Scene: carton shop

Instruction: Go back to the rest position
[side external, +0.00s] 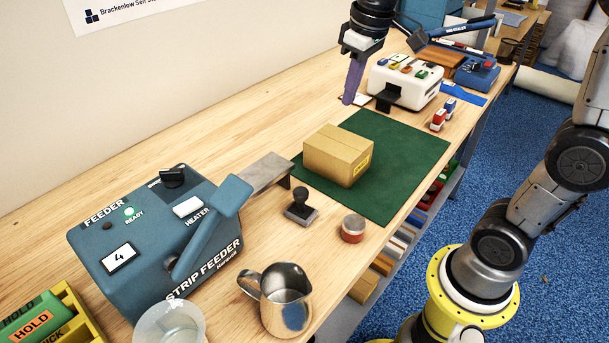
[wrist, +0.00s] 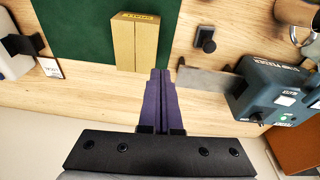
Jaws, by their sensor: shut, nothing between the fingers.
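My gripper (side external: 350,97) has long purple fingers. They are shut with nothing between them, pointing down over the back part of the bench, behind the green mat. In the wrist view the gripper (wrist: 161,75) shows its two fingertips together, just below the carton in the picture and apart from it. The closed brown carton (side external: 338,155) sits on the green mat (side external: 410,150) with a yellow label on its side. The carton also shows in the wrist view (wrist: 136,42).
A blue strip feeder (side external: 150,250) stands at left with its metal outlet plate (side external: 262,172). A stamp (side external: 300,206), a round tin (side external: 353,228) and a metal jug (side external: 285,300) stand near the front edge. A white machine (side external: 405,85) stands close right of my gripper.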

